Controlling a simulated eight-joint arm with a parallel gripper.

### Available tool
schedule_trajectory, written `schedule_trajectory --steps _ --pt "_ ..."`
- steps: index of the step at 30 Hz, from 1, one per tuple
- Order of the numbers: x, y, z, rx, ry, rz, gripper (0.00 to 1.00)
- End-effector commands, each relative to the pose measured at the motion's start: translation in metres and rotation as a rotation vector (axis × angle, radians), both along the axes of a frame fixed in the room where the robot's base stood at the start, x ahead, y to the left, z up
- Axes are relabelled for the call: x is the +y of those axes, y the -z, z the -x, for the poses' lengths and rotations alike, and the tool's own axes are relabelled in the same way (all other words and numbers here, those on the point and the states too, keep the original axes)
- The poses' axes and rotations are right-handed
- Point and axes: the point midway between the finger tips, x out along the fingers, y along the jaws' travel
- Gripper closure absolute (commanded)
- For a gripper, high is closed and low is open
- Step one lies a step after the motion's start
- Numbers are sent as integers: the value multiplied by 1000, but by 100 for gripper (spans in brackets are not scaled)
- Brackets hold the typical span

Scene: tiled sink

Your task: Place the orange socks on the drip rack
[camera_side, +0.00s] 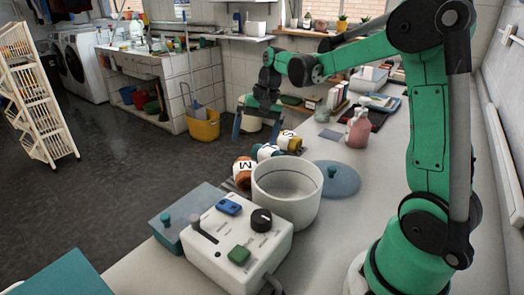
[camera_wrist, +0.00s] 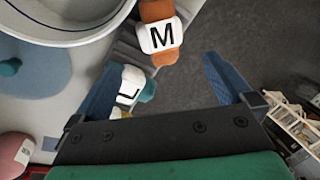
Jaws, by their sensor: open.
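The orange socks, a roll with a white band marked M (camera_side: 243,170), lie at the counter's edge beside the white tub. In the wrist view they (camera_wrist: 158,12) are at the top, beyond my fingers. My gripper (camera_side: 256,135) is open, with its blue fingers pointing down above the counter edge. In the wrist view, my gripper (camera_wrist: 163,75) has nothing held between its fingers; the left finger partly covers a teal roll with a white band (camera_wrist: 133,82). A grey slatted surface (camera_wrist: 128,45) shows beside the rolls; I cannot tell whether it is the drip rack.
The white round tub (camera_side: 287,205) stands close to the orange roll. A yellow roll (camera_side: 289,140) lies farther back. A control box (camera_side: 238,240) is in front, and a blue-grey disc (camera_side: 338,180) and pink bottle (camera_side: 358,128) are to the right. Open floor lies left.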

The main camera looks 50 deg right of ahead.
Motion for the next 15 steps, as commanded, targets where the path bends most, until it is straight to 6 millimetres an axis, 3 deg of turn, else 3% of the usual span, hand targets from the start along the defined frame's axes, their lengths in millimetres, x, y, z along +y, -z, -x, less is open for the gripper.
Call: schedule_trajectory --steps 3,8,11,15 --pt "-3 -17 3 0 0 0 0" --pt "-3 -28 6 -5 -8 5 0" --pt "9 -35 11 -33 -54 39 0" --pt "43 -43 30 -130 -199 141 0"
